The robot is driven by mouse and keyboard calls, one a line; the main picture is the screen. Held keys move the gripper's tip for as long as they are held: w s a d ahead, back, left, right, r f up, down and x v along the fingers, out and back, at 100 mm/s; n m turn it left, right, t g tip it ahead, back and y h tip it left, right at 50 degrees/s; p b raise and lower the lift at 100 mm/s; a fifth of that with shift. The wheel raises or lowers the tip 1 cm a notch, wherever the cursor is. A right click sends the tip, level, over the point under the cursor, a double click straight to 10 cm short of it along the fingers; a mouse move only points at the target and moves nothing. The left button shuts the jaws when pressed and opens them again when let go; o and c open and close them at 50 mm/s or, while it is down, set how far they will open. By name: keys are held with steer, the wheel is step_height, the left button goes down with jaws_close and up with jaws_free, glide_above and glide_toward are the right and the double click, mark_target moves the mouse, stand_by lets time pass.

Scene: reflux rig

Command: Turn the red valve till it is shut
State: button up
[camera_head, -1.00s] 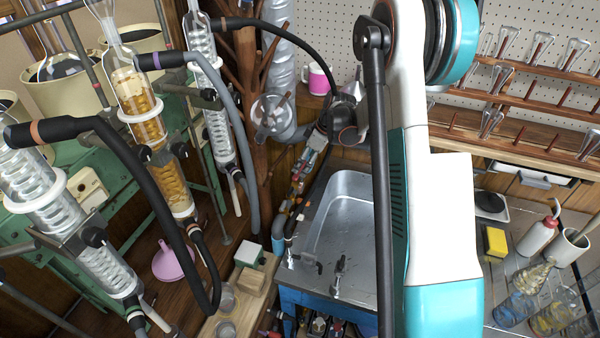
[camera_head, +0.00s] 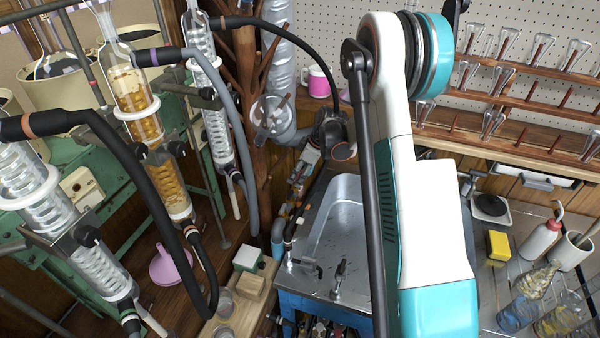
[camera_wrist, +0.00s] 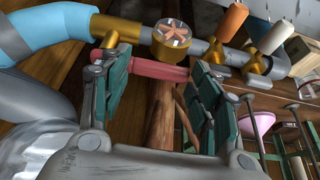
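In the wrist view, the red valve's bar-like handle (camera_wrist: 150,69) lies crosswise below a brass valve body with a round, star-marked cap (camera_wrist: 172,36). My gripper (camera_wrist: 160,88) is open, its green-padded fingers wide apart. The handle spans the gap between them, its left end by the left finger and its right end near the right finger. I cannot tell whether either finger touches it. In the head view, I cannot clearly make out the handle or my fingertips among the pipework left of the sink.
A blue sleeve (camera_wrist: 35,30) covers the pipe's left end. The steel sink (camera_head: 337,225) is beside the pipework. Glass condensers (camera_head: 150,120) and hoses stand at the left.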

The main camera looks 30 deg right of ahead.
steer(key=shift+d, duration=0.1)
steer(key=shift+s+d+n+g+y+b, duration=0.15)
steer(key=shift+d+n+g, duration=0.55)
steer(key=shift+n, duration=0.85)
steer(key=shift+s+d+n+g+y+b, duration=0.1)
steer(key=shift+s+d+n+g+y, duration=0.25)
steer(key=shift+d+n, duration=0.85)
steer(key=shift+s+d+n+g+y+b, duration=0.1)
steer(key=shift+d+n+g, duration=0.45)
steer(key=shift+n, duration=1.3)
steer(key=o, duration=1.5)
steer(key=shift+a, duration=0.1)
